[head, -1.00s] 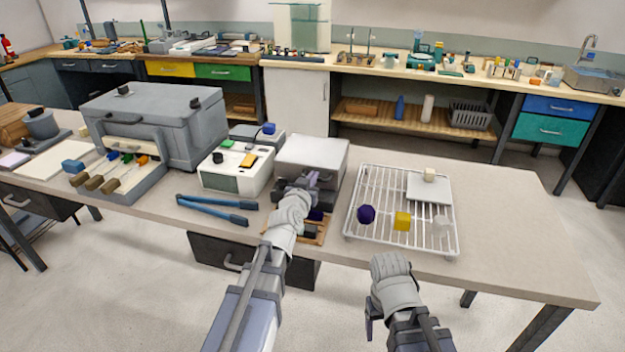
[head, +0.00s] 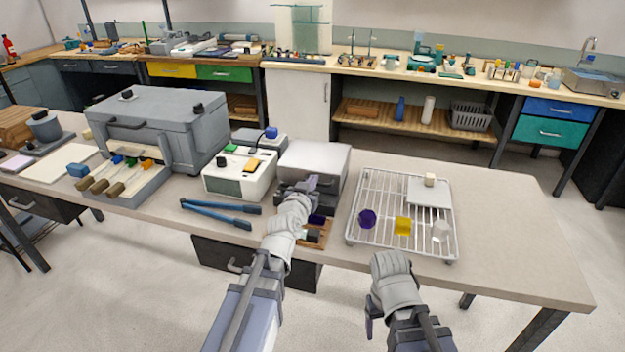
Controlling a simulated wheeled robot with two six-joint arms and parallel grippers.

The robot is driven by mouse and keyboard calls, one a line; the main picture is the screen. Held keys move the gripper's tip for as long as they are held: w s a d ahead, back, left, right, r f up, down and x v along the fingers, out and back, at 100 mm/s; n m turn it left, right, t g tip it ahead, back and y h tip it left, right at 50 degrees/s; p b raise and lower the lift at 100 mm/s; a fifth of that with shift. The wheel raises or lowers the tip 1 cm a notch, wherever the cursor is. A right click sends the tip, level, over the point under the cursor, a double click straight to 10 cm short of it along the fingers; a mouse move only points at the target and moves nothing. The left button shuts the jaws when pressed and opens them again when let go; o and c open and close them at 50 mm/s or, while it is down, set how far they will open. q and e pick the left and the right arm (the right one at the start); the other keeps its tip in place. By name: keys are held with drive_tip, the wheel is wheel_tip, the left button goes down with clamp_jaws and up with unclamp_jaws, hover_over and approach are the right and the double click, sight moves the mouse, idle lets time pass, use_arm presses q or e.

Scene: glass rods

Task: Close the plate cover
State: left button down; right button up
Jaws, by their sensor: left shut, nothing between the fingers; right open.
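A grey box-shaped unit with a flat light top (head: 314,157) stands mid-table; this top looks like the plate cover. From this angle I cannot tell whether it is fully down. My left gripper (head: 312,184) is shut and empty at the unit's front face, just below the top's front edge. It hides part of that front, and I cannot tell whether it touches. My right gripper (head: 372,317) is open and empty, low in front of the table edge, away from the unit.
A wire rack (head: 353,215) with small coloured pieces stands to the right. A white device (head: 238,182) and blue-handled tongs (head: 218,212) lie left of the unit. A large grey case (head: 160,120) stands further left.

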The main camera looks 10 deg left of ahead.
sight(310, 217)
use_arm(q)
drive_tip(key=s+f+b, duration=0.1)
drive_tip(key=f+b, duration=0.1)
drive_tip(key=f, duration=0.1)
drive_tip(key=f+b, duration=0.2)
drive_tip(key=b, duration=0.1)
drive_tip(key=s+f+b, duration=0.1)
drive_tip(key=f+b, duration=0.1)
drive_tip(key=f, duration=0.1)
drive_tip(key=shift+s+f+b, duration=0.35)
